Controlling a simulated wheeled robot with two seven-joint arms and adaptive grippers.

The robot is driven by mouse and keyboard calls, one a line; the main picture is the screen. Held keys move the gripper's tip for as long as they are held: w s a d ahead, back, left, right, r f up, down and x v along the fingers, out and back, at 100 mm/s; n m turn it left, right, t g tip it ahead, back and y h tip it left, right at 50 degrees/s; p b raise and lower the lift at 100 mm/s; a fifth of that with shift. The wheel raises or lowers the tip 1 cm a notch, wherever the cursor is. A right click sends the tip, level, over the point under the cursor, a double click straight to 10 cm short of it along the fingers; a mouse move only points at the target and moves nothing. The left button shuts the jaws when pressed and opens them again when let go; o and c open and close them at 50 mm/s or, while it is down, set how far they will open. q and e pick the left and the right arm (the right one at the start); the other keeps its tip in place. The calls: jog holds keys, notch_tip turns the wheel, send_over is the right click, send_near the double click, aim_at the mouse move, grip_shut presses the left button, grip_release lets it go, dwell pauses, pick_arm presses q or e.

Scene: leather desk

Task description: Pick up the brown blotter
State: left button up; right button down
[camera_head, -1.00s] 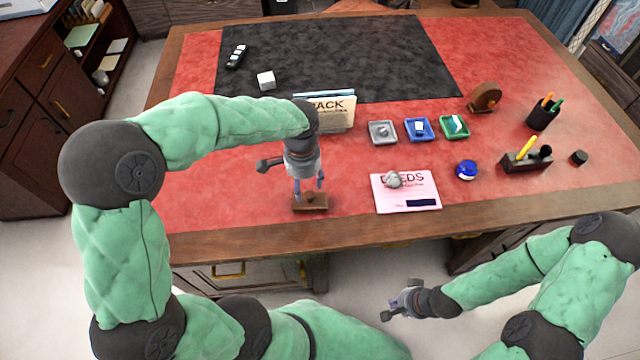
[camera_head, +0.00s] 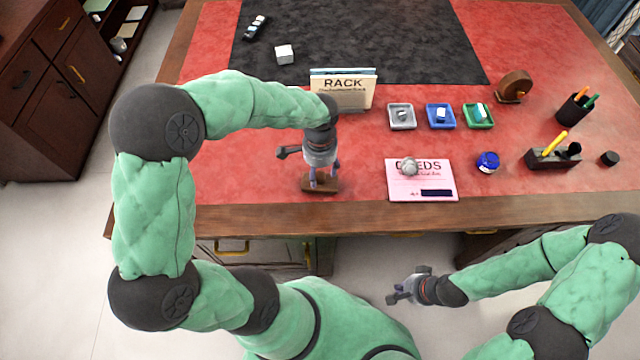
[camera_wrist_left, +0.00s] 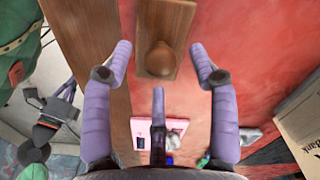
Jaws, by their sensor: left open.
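The brown blotter (camera_head: 320,185) is a small wooden block with a round knob, lying on the red desk top near its front edge. My left gripper (camera_head: 323,181) points down right over it, fingers spread. In the left wrist view the blotter's knob (camera_wrist_left: 159,60) shows between the fingertips of the open left gripper (camera_wrist_left: 160,72), with a gap on both sides. Part of the blotter is hidden behind the fingers in the head view. My right gripper (camera_head: 402,290) is empty, fingers apart, in front of the desk.
A pink card (camera_head: 422,190) with a grey lump (camera_head: 409,167) lies to the right of the blotter. A rack of papers (camera_head: 342,92) stands behind it. A blue jar (camera_head: 487,162), pen holder (camera_head: 553,158) and small trays (camera_head: 402,116) are further right. Red desk left of it is clear.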

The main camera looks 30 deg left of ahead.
pick_arm(q)
notch_tip(320, 180, down, 3)
jog(key=shift+r+b, duration=0.15)
jog(key=shift+b, duration=0.2)
pick_arm(e)
jog(key=shift+f, duration=0.6)
pick_arm(q)
jog(key=shift+r, duration=0.1)
jog(key=shift+c, duration=0.3)
grip_shut()
jog(key=shift+r, duration=0.15)
